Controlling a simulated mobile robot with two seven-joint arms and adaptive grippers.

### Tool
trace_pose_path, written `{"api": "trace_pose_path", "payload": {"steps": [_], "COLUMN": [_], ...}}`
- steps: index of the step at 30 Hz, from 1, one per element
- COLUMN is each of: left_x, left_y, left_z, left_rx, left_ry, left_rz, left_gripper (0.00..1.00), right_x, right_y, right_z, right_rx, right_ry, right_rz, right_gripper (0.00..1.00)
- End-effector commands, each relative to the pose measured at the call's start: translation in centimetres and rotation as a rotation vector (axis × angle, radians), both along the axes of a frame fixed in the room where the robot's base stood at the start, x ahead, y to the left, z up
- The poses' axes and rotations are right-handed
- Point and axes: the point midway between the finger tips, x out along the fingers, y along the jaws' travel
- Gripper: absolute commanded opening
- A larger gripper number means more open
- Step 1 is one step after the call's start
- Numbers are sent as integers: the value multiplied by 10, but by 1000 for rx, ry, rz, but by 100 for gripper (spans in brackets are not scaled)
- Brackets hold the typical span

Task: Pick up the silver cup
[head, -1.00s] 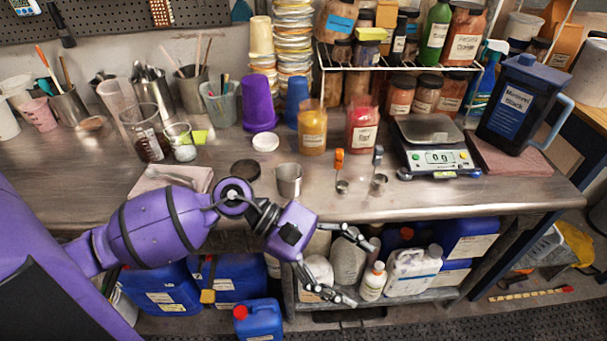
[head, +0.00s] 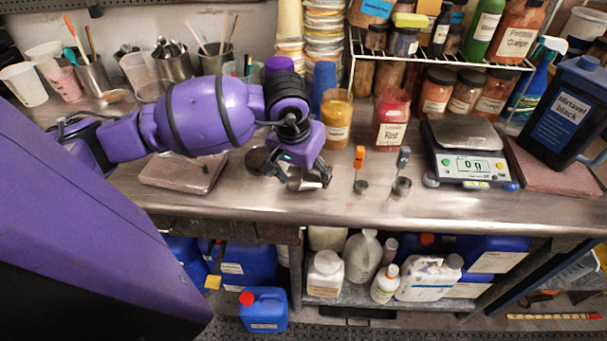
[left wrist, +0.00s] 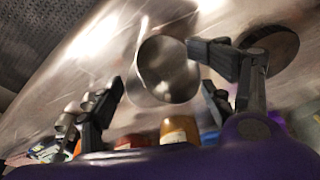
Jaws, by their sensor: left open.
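The silver cup (left wrist: 168,72) stands on the metal bench. In the left wrist view its open mouth shows between the fingers of my left gripper (left wrist: 160,90). In the head view my left gripper (head: 303,177) is over the cup (head: 303,184) and hides most of it. The left gripper is open, with one finger on each side of the cup; I cannot tell whether either finger touches it. My right gripper is not in view.
A dark round lid (left wrist: 270,50) lies close by the cup. Two measuring scoops (head: 401,185) lie to the right, then a scale (head: 465,165). Orange (head: 337,118) and red jars (head: 390,125) stand behind. A pinkish pad (head: 185,172) lies left, under my arm.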

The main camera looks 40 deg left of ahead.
Motion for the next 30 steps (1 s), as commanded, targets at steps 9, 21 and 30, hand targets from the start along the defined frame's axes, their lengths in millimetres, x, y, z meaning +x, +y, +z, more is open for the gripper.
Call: {"api": "trace_pose_path", "payload": {"steps": [9, 21, 30], "left_x": [5, 5, 5], "left_y": [2, 2, 2], "left_z": [-13, -12, -12], "left_rx": [3, 3, 3], "left_ry": [-6, -6, -5], "left_rz": [1, 1, 1], "left_gripper": [71, 30, 23], "right_x": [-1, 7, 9], "right_y": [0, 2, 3], "right_z": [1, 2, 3], "right_rx": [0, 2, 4], "right_ry": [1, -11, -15], "right_rz": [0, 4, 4], "right_gripper": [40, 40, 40]}}
